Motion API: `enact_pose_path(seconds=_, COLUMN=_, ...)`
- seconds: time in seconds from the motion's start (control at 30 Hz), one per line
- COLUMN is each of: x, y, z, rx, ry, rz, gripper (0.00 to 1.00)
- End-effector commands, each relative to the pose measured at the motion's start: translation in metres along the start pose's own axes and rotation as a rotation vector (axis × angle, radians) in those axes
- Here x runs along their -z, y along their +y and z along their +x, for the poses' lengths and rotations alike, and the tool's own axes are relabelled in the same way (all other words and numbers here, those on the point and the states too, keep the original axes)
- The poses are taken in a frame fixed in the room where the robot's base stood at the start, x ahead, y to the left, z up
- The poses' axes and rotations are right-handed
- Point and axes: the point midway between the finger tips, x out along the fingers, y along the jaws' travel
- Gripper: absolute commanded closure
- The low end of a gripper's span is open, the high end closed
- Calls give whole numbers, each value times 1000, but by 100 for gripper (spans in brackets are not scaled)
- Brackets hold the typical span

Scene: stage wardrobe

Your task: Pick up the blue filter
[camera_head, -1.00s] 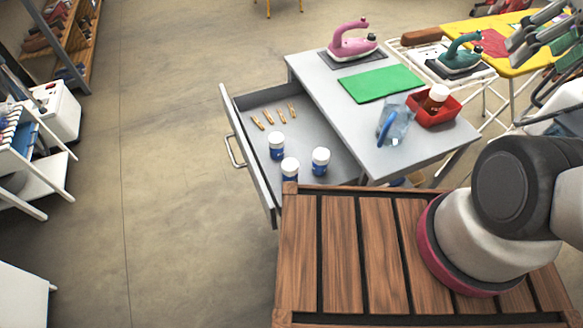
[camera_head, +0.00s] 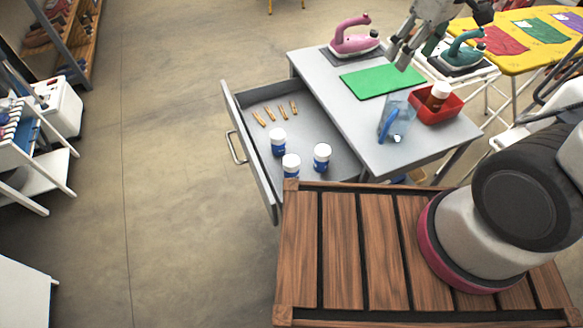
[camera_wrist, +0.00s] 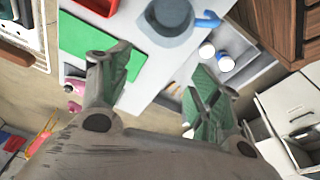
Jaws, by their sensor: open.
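The blue filter (camera_head: 397,122) looks like a see-through bluish jug with a darker blue handle on its left side. It stands upright near the front of the grey table in the head view. In the wrist view the jug (camera_wrist: 170,20) is at the top middle, its handle pointing right. My gripper (camera_head: 398,56) is open and empty. It hangs above the back part of the table, behind the jug and apart from it. In the wrist view my gripper's fingers (camera_wrist: 158,72) are spread wide with nothing between them.
A red tray (camera_head: 454,106) with a brown bottle (camera_head: 437,95) stands right beside the jug. A green mat (camera_head: 382,80) and pink iron (camera_head: 352,38) lie behind. The open drawer (camera_head: 300,112) at left holds white-and-blue jars and clothespins. A teal iron (camera_head: 463,52) is at right.

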Motion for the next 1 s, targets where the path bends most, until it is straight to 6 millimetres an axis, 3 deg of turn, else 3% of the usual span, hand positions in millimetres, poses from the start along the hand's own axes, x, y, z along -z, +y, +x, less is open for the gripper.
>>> enact_pose_path(seconds=0.1, x=30, y=-41, z=47, rx=36, ry=-45, rz=-181, gripper=37)
enact_pose_path(seconds=0.23, x=50, y=-91, z=98, rx=67, ry=-82, rz=-372, gripper=37)
enact_pose_path(seconds=0.37, x=56, y=-145, z=150, rx=94, ry=-118, rz=-562, gripper=37)
enact_pose_path(seconds=0.53, x=46, y=-205, z=206, rx=120, ry=-155, rz=-767, gripper=37)
enact_pose_path(seconds=0.7, x=35, y=-235, z=236, rx=132, ry=-171, rz=-876, gripper=37)
enact_pose_path(seconds=1.0, x=26, y=-241, z=267, rx=134, ry=-176, rz=-897, gripper=37)
